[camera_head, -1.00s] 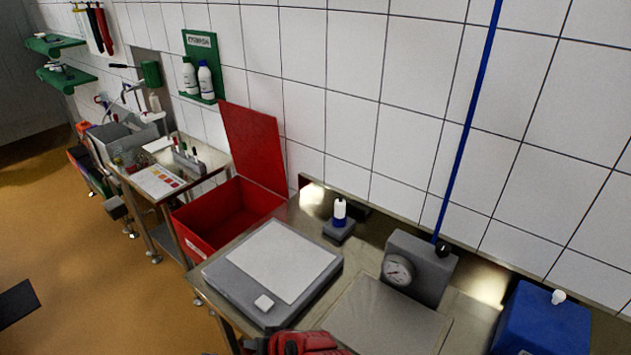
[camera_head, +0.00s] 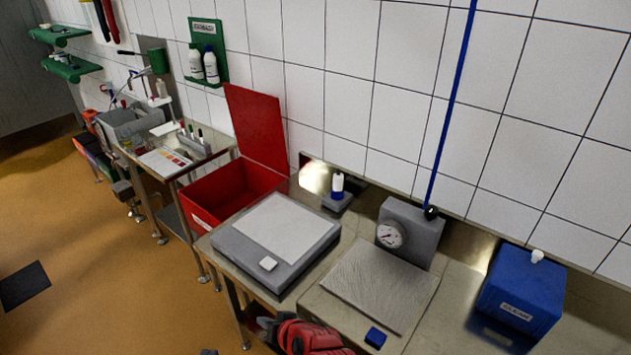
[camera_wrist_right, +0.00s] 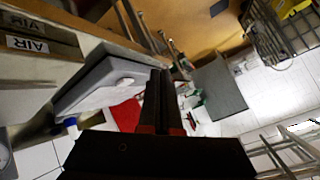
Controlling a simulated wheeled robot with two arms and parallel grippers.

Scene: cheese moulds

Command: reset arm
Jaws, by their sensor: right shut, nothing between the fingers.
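My right gripper (camera_head: 270,324) shows at the bottom of the head view, with a red and black arm part beside it. It is low, in front of the steel bench edge and below the grey flat box with a white top (camera_head: 278,240). In the right wrist view the two dark fingers of my right gripper (camera_wrist_right: 160,76) lie together, shut with nothing between them. That view is tilted, and the grey box (camera_wrist_right: 115,75) shows just left of the fingers. My left gripper is not in view.
The steel bench holds a gauge block (camera_head: 412,233), a grey plate (camera_head: 368,284), a small blue block (camera_head: 375,337) and a blue box (camera_head: 518,295). An open red bin (camera_head: 225,195) stands left. The orange floor (camera_head: 110,275) is mostly clear at left.

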